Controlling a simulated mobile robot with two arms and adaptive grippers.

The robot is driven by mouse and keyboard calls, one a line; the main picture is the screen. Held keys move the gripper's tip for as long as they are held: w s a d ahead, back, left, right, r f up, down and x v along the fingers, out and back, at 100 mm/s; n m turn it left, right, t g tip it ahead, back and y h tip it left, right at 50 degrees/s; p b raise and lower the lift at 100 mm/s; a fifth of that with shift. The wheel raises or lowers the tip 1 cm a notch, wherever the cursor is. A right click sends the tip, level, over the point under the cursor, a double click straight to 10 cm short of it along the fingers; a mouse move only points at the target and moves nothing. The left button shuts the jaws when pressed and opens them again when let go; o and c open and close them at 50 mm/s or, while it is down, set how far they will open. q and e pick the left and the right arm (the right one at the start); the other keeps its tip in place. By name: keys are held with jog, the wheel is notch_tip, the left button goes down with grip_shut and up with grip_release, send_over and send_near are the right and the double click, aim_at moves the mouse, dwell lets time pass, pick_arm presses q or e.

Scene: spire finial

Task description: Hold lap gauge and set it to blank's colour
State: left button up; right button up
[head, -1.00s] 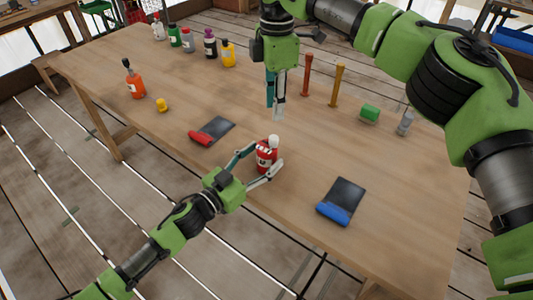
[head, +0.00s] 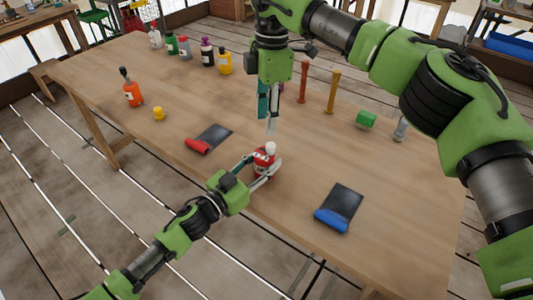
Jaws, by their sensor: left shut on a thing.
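A red bottle-like thing with a white top and a pale label (head: 264,158) stands upright near the table's front edge; I cannot tell whether it is the lap gauge. My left gripper (head: 262,170) is shut on its sides, low down. My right gripper (head: 268,115) points down behind the red thing, apart from it, and seems empty; its teal and grey fingers overlap in view, so its opening is unclear. A dark pad with a red roll (head: 198,147) lies to the left, and another with a blue roll (head: 332,220) to the right. No blank is clearly recognisable.
Several bottles (head: 206,53) stand at the back left, with an orange bottle (head: 133,95) and small yellow piece (head: 158,114) nearer. Brown (head: 303,82) and orange (head: 333,92) posts, a green block (head: 366,119) and a grey cylinder (head: 401,130) are right. The table's middle (head: 170,90) has free room.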

jog(key=s+a+f+n+g+y, duration=0.1)
jog(key=s+a+f+g+y, duration=0.1)
jog(key=s+a+f+y, duration=0.3)
jog(key=m+t+y, duration=0.8)
jog(key=y, duration=0.4)
send_near(270, 144)
jog(key=x, duration=1)
jog(key=shift+f, duration=0.1)
grip_shut()
